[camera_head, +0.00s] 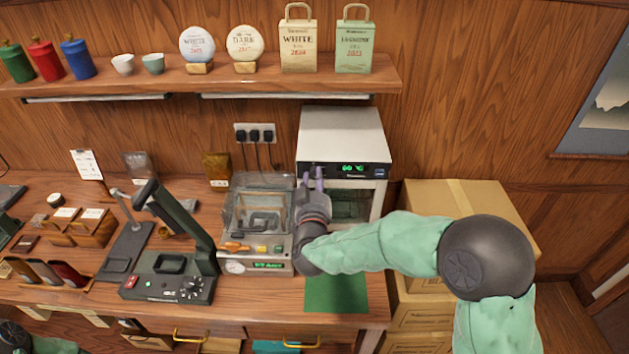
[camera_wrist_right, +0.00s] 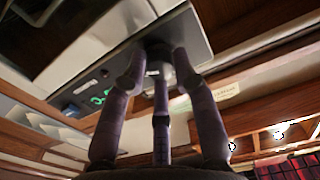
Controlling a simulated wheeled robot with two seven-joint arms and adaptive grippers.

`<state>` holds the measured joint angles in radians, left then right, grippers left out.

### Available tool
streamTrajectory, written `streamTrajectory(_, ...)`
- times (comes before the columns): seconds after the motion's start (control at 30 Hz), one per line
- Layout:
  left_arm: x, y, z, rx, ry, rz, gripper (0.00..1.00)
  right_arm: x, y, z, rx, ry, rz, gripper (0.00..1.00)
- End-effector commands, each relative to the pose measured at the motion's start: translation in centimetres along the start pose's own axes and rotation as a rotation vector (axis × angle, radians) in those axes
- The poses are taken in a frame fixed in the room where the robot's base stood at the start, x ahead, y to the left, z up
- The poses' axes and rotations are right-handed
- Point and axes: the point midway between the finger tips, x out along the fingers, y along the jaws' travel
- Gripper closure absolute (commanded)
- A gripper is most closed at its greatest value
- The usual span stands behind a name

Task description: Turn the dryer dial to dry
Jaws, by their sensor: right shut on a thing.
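The dryer (camera_head: 342,130) is a white box with a dark front panel and a glass door, standing at the right end of the counter. A green-lit display (camera_head: 353,168) is on its panel and also shows in the right wrist view (camera_wrist_right: 101,95). My right gripper (camera_head: 314,176) reaches up to the panel's left end. In the right wrist view its fingers close around the dark dial (camera_wrist_right: 158,51). The fingers hide most of the dial, so its pointer and setting cannot be read.
A press with a clear cover (camera_head: 259,205) stands left of the dryer. A dark lever machine (camera_head: 168,285) is further left. A green mat (camera_head: 336,293) lies in front. Cardboard boxes (camera_head: 470,203) stand to the right. A shelf (camera_head: 215,83) runs above.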

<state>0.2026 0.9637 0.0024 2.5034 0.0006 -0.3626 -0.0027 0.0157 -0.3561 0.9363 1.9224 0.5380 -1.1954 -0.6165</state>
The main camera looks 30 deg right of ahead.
Motion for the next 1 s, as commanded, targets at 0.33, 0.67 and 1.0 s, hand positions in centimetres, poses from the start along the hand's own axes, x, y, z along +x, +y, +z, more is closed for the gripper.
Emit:
streamTrajectory(0.33,0.94,-0.33,-0.03,0.000,0.000,0.000,0.60,-0.07,-0.02,0.38,0.087,-0.008,0.000,1.00)
streamTrajectory(0.67,0.89,-0.32,-0.03,0.000,0.000,0.000,0.60,-0.07,-0.03,0.33,0.086,-0.007,0.000,0.47)
streamTrajectory(1.0,0.89,-0.31,-0.05,0.000,0.000,0.000,0.60,-0.60,-0.09,0.19,0.087,-0.004,-0.002,0.47)
